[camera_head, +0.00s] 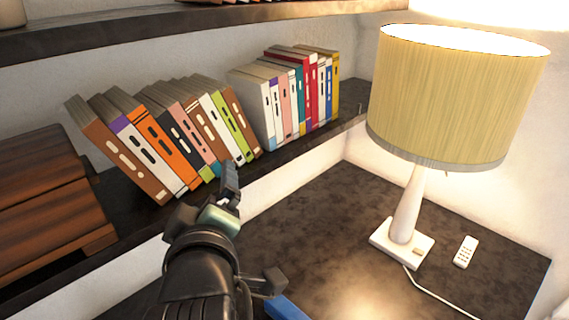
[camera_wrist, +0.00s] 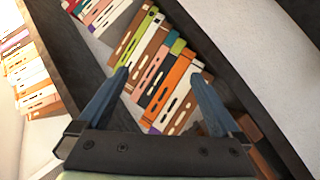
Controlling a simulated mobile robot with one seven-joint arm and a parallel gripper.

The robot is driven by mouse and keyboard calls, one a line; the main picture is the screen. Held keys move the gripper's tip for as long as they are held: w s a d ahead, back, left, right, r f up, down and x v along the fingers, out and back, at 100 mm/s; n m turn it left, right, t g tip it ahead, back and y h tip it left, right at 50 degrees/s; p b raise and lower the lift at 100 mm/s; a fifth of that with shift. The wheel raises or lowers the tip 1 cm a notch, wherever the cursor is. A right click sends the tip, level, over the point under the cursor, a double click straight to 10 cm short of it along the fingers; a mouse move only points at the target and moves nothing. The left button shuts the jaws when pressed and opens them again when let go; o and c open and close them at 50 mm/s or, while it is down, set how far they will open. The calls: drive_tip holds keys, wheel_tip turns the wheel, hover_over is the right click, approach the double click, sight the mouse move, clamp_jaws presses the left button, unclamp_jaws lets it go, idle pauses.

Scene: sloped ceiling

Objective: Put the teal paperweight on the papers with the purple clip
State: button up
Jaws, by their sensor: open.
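I see no teal paperweight and no papers with a purple clip in either view. My gripper (camera_head: 230,178) is raised in front of the bookshelf in the head view. In the wrist view my gripper (camera_wrist: 158,82) shows its two fingers spread wide apart with nothing between them. Behind the gap between them is a row of leaning books (camera_wrist: 165,80). In the head view my arm hides part of the desk and the lower shelf edge.
Leaning books (camera_head: 170,135) fill the shelf, with a brown wooden box (camera_head: 45,205) at left. A lamp (camera_head: 405,215) and white remote (camera_head: 466,251) stand on the dark desk (camera_head: 320,225). A blue piece (camera_head: 286,308) at the bottom edge is unclear. The desk's middle is clear.

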drive_tip(key=s+d+r+m+t+h, duration=0.1)
drive_tip(key=d+r+m+t, duration=0.25)
drive_tip(key=r, duration=0.45)
drive_tip(key=s+d+r+m+t, duration=0.1)
drive_tip(key=d+r+m+t, duration=0.25)
drive_tip(key=r, duration=0.55)
drive_tip(key=s+d+r+m+t+h, duration=0.1)
drive_tip(key=s+d+r+m+t, duration=0.1)
drive_tip(key=r, duration=0.4)
drive_tip(key=s+d+r+m+t+h, duration=0.2)
drive_tip(key=s+d+r+m+t, duration=0.1)
drive_tip(key=s+r, duration=0.4)
drive_tip(key=shift+d+r+m+t, duration=0.3)
drive_tip(key=shift+d+m, duration=0.2)
drive_tip(key=shift+d, duration=0.3)
